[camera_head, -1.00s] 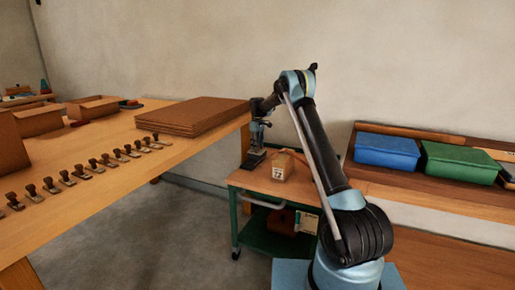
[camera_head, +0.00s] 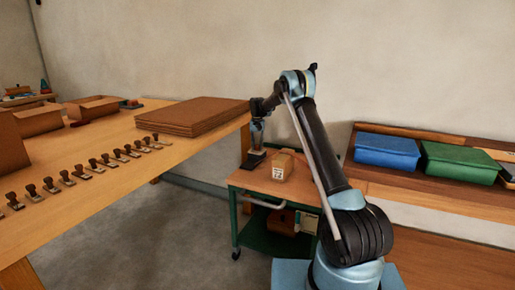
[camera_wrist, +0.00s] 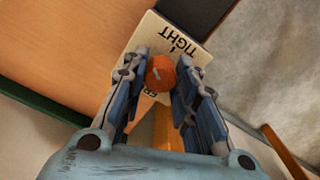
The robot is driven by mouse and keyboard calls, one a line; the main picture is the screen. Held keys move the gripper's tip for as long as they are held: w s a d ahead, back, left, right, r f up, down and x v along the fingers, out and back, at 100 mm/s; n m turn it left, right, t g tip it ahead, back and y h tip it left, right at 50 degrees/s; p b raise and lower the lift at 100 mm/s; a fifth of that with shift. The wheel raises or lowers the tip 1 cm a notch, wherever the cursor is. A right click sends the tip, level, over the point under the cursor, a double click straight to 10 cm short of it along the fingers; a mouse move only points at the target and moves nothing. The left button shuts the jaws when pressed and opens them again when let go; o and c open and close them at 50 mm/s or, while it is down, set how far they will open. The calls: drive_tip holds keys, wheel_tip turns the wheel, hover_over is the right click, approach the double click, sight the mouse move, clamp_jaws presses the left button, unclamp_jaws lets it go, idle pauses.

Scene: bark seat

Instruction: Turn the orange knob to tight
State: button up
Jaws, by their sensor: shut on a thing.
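The orange knob (camera_wrist: 160,74) sits on a pale plate (camera_wrist: 158,32) in the wrist view. A light mark shows on the knob's top. In the head view my gripper (camera_head: 257,140) is low over the green cart's back left corner; the knob cannot be made out there.
The green cart (camera_head: 300,195) has a wooden top carrying a small labelled box (camera_head: 282,167) right of my gripper. A long table (camera_head: 120,180) with a row of stamps and stacked brown sheets (camera_head: 195,116) stands left. Blue (camera_head: 387,151) and green bins (camera_head: 460,162) stand right.

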drive_tip(key=m, duration=0.5)
drive_tip(key=shift+m, duration=0.3)
drive_tip(key=m, duration=0.5)
drive_tip(key=shift+m, duration=0.4)
drive_tip(key=o, duration=1)
drive_tip(key=shift+o, duration=0.2)
wheel_tip(320, 180, up, 12)
